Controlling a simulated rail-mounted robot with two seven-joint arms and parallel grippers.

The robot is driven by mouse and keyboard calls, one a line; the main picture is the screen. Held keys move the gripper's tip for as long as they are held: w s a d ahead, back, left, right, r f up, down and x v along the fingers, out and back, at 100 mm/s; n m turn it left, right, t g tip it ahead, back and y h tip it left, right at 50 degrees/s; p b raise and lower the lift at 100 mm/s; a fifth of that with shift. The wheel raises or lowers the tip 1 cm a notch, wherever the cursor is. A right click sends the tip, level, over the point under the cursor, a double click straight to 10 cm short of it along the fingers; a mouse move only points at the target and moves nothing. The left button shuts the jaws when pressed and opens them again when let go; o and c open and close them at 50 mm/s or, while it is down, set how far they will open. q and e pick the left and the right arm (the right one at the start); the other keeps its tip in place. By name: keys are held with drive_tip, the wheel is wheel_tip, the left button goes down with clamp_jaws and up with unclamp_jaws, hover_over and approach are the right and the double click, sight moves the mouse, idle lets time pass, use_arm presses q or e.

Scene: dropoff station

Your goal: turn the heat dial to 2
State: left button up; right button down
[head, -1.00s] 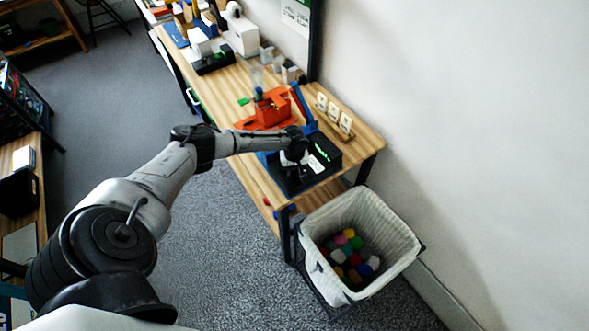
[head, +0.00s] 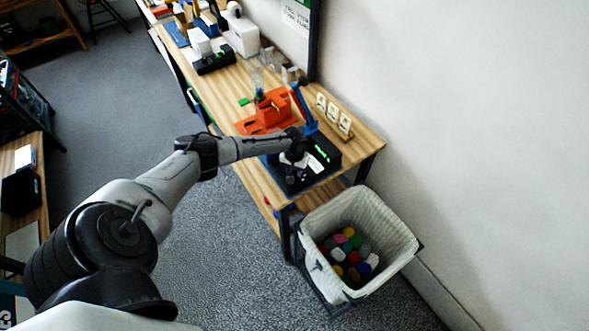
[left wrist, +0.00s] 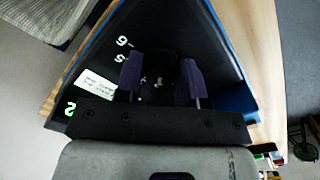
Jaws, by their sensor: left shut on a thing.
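The heat dial (left wrist: 160,72) is a dark round knob on a black control box (head: 327,152) with blue edges, at the near end of the wooden bench. In the left wrist view my left gripper (left wrist: 161,80) has its two purple-tinted fingers on either side of the dial, shut on it. Pale marks, one like a 6, and a green 2 (left wrist: 69,109) show on the box face around the dial. In the head view my left gripper (head: 292,164) is over the box and hides the dial. I cannot read the dial's setting. My right gripper is not in view.
An orange fixture (head: 266,113) and a blue upright part (head: 304,108) stand just behind the box. A holder with white cards (head: 334,117) is by the wall. A lined basket of colourful balls (head: 368,222) stands below the bench end.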

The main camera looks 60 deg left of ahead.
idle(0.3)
use_arm(q)
drive_tip(key=o, duration=0.9)
drive_tip(key=shift+r, duration=0.1)
drive_tip(key=shift+r, duration=6.8)
